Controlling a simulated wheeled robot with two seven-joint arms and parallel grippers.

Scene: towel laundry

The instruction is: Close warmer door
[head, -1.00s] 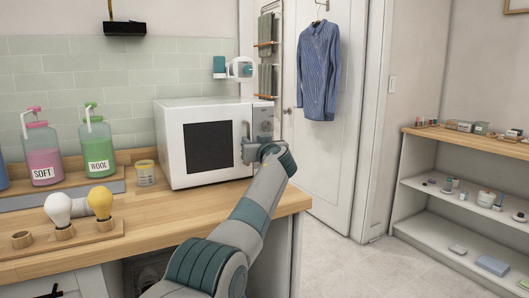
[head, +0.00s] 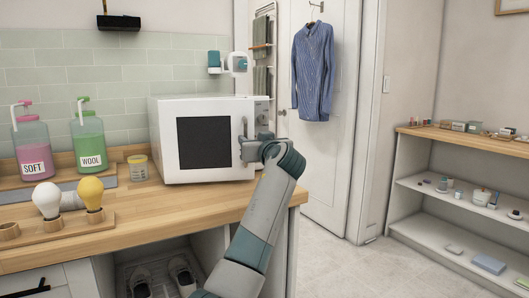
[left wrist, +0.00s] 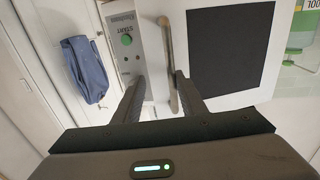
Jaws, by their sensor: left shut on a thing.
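The warmer (head: 168,135) is a white box on the wooden counter, its door carrying a dark window (head: 203,143). The door looks shut or nearly shut; I cannot tell whether a narrow gap is left at its right edge. My left gripper (head: 246,148) is at the upright bar handle (head: 243,128) on the door's right side. In the left wrist view, the handle (left wrist: 169,60) runs between the fingers of the left gripper (left wrist: 160,85), which is shut on it. The control panel (left wrist: 122,40) with a green START button is beside the handle. My right gripper is out of view.
The counter (head: 160,205) holds a small yellow-lidded tub (head: 138,168), pink SOFT (head: 33,150) and green WOOL (head: 89,140) bottles, and two bulbs. Shoes (head: 180,275) stand in a compartment below. A shelf unit (head: 430,160) stands right, with clear floor before it.

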